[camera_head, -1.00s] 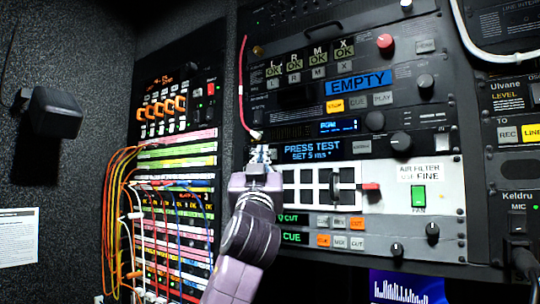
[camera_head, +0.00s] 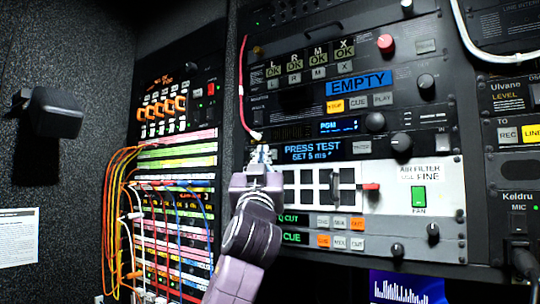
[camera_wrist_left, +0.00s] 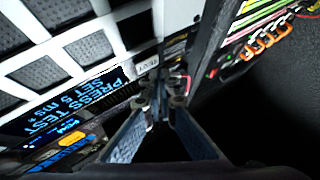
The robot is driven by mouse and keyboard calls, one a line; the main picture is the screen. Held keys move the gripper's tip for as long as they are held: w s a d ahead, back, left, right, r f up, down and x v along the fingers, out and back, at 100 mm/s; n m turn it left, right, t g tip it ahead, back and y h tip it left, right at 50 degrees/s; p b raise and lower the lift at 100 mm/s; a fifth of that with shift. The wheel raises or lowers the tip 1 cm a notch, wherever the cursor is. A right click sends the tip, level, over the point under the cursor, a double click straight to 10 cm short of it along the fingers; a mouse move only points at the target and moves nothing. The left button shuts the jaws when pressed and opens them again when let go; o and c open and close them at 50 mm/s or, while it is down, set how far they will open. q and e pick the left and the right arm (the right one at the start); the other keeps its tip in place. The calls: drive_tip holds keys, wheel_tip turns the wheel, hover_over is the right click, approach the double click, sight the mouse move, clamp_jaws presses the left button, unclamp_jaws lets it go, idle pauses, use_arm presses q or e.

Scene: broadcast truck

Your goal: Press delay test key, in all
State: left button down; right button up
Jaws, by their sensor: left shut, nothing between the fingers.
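The delay unit shows a blue-lettered display reading "PRESS TEST SET 5 ms" (camera_head: 313,149), also seen in the left wrist view (camera_wrist_left: 88,98). A small grey key (camera_head: 362,147) sits right of that display; its lettering is too small to read, so I cannot tell if it is the test key. My left gripper (camera_head: 262,153) is shut and empty, pointing at the rack just left of the display. In the left wrist view its fingers (camera_wrist_left: 165,100) converge close to the panel beside a small label (camera_wrist_left: 150,65). Contact cannot be told. My right gripper is not in view.
A white filter panel (camera_head: 440,180) with a green fan switch (camera_head: 418,197) lies below the display. A red cable (camera_head: 241,90) hangs just above my gripper. A patch bay (camera_head: 178,210) with many cords stands to the left. Knobs, including a large one (camera_head: 401,143), stick out to the right.

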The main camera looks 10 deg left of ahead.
use_arm(q)
drive_tip(key=shift+w+d, duration=0.15)
drive_tip(key=shift+w, duration=0.1)
drive_tip(key=shift+w+d, duration=0.1)
drive_tip(key=shift+w, duration=0.2)
idle(0.6)
drive_tip(key=shift+s, duration=0.15)
drive_tip(key=shift+s+a, duration=0.25)
drive_tip(key=shift+s, duration=0.25)
drive_tip(key=shift+f, duration=0.1)
drive_tip(key=s, duration=0.1)
drive_tip(key=s+a+b, duration=0.1)
drive_tip(key=s, duration=0.1)
drive_tip(key=s+b, duration=0.1)
drive_tip(key=shift+s+a, duration=0.35)
idle(1.0)
